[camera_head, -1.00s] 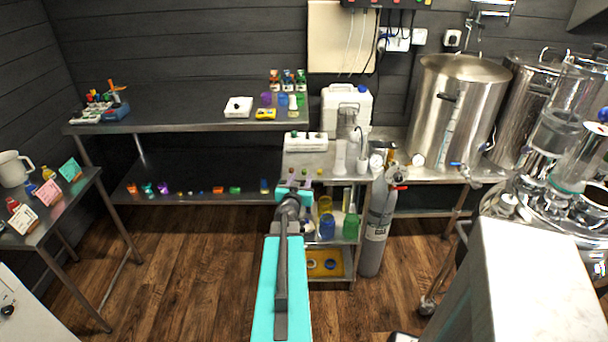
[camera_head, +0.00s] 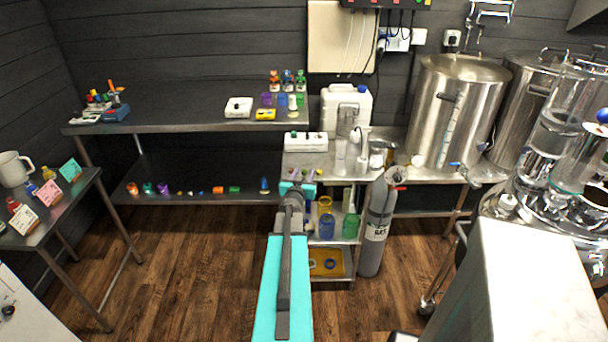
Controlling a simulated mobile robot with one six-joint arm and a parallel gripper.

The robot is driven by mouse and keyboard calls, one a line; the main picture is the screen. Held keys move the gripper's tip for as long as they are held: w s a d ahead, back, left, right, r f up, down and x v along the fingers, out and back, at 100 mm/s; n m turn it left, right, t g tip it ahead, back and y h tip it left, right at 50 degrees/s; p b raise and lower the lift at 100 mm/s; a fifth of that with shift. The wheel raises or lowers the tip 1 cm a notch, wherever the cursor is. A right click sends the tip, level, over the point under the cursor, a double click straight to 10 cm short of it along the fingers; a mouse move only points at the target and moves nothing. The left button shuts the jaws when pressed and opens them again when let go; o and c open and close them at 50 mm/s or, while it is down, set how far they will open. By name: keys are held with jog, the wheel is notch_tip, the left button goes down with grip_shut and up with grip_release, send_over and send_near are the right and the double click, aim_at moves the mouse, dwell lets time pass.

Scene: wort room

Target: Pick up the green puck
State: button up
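My gripper (camera_head: 297,187) is a small turquoise part at the far end of my arm, at the front edge of the steel cart top (camera_head: 296,159). Its fingers are too small and too much in line with the arm to show whether they are open. Several small coloured pieces, one yellow-green (camera_head: 319,172), lie on the cart top just beyond and beside it. I cannot tell for sure which of them is the green puck, and the gripper partly hides that spot. A flat green piece (camera_head: 235,189) also lies on the lower shelf to the left.
A white power box (camera_head: 305,142) and a white jug (camera_head: 346,108) stand behind on the steel surface. A grey gas cylinder (camera_head: 377,225) stands right of the cart. Blue and green vessels (camera_head: 351,226) stand on the cart's middle shelf. The wooden floor at left is clear.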

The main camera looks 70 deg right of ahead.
jog(key=shift+d, duration=0.15)
jog(key=shift+c, duration=0.5)
grip_shut()
